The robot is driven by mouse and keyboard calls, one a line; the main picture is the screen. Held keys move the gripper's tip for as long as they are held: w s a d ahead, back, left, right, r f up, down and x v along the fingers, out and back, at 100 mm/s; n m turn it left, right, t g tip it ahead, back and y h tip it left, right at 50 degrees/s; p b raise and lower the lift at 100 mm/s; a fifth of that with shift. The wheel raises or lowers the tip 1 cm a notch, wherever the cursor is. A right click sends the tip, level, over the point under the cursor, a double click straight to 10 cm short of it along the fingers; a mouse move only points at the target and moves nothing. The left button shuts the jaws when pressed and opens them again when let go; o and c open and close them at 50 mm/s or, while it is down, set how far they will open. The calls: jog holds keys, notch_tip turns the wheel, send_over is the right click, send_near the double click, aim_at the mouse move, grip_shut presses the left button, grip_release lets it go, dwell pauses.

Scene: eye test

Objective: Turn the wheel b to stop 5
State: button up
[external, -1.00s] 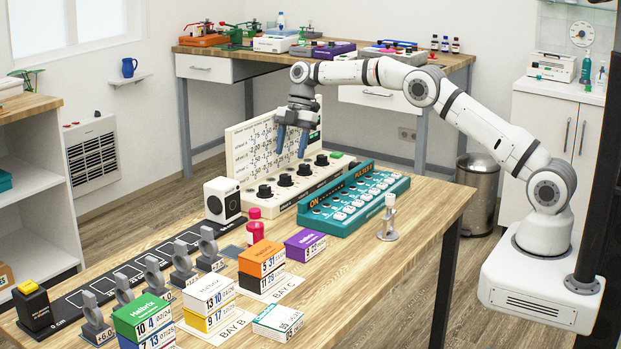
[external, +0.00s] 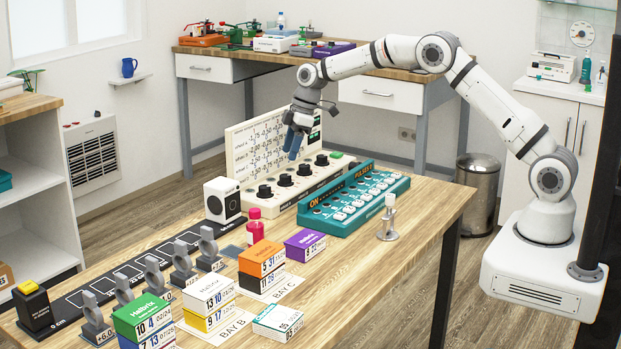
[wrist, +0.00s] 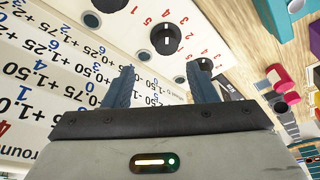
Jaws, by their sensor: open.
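The wheels are a row of black knobs on a cream box. The external view shows several of them, among them a nearer one (external: 265,191), a middle one (external: 285,180) and one under my gripper (external: 304,170). Which knob is wheel b cannot be read. In the wrist view a black knob with a white pointer mark (wrist: 166,39) sits beyond my fingers, with red numbers around it; another knob (wrist: 204,65) shows partly by the right finger. My gripper (external: 294,146) is open and empty above the row, blue fingers pointing down, apart from the knobs. Its fingertips (wrist: 160,70) show in the wrist view.
A white board of printed numbers (external: 262,138) stands behind the knobs, close to my gripper. A teal switch box (external: 355,203) stands in front. A white speaker-like box (external: 222,199), a red bottle (external: 255,226) and stacked cartons (external: 262,259) stand on the table. Its right side is mostly clear.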

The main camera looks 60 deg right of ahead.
aim_at(286, 175)
jog(key=f+m, duration=0.2)
jog(key=a+f+m+t+p, duration=0.1)
jog(key=f+m, duration=0.1)
jog(key=a+f+m+h+p, duration=0.1)
jog(key=f+m, duration=0.1)
jog(key=shift+f+t, duration=0.3)
jog(key=shift+t, duration=0.1)
dwell(0.3)
jog(key=c, duration=1)
jog(key=shift+o, duration=0.2)
